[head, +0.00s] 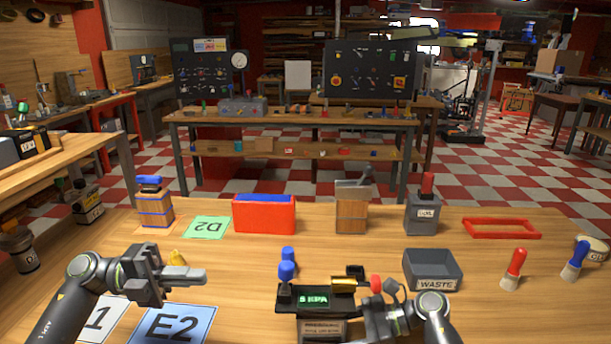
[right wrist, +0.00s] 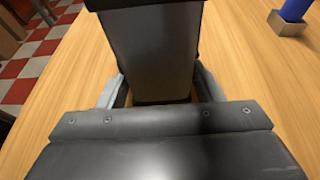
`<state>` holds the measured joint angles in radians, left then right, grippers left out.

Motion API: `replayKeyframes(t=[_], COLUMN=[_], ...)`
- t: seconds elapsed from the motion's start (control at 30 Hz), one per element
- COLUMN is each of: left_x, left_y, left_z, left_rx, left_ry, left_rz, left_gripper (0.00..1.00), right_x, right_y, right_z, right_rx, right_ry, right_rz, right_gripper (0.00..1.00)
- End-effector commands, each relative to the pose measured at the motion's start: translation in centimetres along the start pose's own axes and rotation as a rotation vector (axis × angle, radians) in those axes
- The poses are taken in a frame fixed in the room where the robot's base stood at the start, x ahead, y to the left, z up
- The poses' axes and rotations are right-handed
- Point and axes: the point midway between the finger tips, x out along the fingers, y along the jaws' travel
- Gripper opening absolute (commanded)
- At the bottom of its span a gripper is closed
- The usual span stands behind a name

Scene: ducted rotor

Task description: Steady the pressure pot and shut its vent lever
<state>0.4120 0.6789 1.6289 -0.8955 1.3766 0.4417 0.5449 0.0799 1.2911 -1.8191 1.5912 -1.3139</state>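The pressure pot seems to be the dark unit (head: 322,328) at the front middle in the head view, with a green "5 KPA" display (head: 313,300). It has a blue knob (head: 286,271) at its left and a brass-coloured part (head: 343,286) on top. A red knob (head: 376,284) shows at its right; I cannot tell which part is the vent lever. My right gripper (head: 378,318) is at the pot's right side. In the right wrist view its fingers (right wrist: 160,92) flank a dark block (right wrist: 155,50); contact is unclear. My left gripper (head: 198,278) looks shut and empty, left of the pot.
A grey WASTE bin (head: 433,284) stands right of the pot, with a red-handled brush (head: 513,268) beyond. A red bin (head: 264,229), a wooden block with a lever (head: 352,210) and a SOIL box (head: 423,215) stand behind.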

Motion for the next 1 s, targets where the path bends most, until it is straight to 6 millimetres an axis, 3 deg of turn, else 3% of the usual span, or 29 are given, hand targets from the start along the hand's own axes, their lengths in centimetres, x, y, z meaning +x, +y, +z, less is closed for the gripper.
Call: replayKeyframes(t=[0.03, 0.13, 0.47, 0.57, 1.0], left_x=[0.0, 0.0, 0.0, 0.0, 0.0], left_y=[0.0, 0.0, 0.0, 0.0, 0.0], left_z=[0.0, 0.0, 0.0, 0.0, 0.0], left_rx=[0.0, 0.0, 0.0, 0.0, 0.0], left_ry=[0.0, 0.0, 0.0, 0.0, 0.0], left_rz=[0.0, 0.0, 0.0, 0.0, 0.0], left_gripper=[0.0, 0.0, 0.0, 0.0, 0.0], right_x=[0.0, 0.0, -0.3, -1.4, -10.1], right_y=[0.0, 0.0, 0.0, -0.1, 0.0], right_z=[0.0, 0.0, -0.1, -0.1, -0.1], right_rx=[0.0, 0.0, 0.0, -0.001, 0.0], right_ry=[0.0, 0.001, 0.002, 0.003, 0.004], right_rz=[0.0, 0.0, -0.001, -0.002, -0.002], right_gripper=[0.67, 0.8, 0.81, 0.81, 0.81])
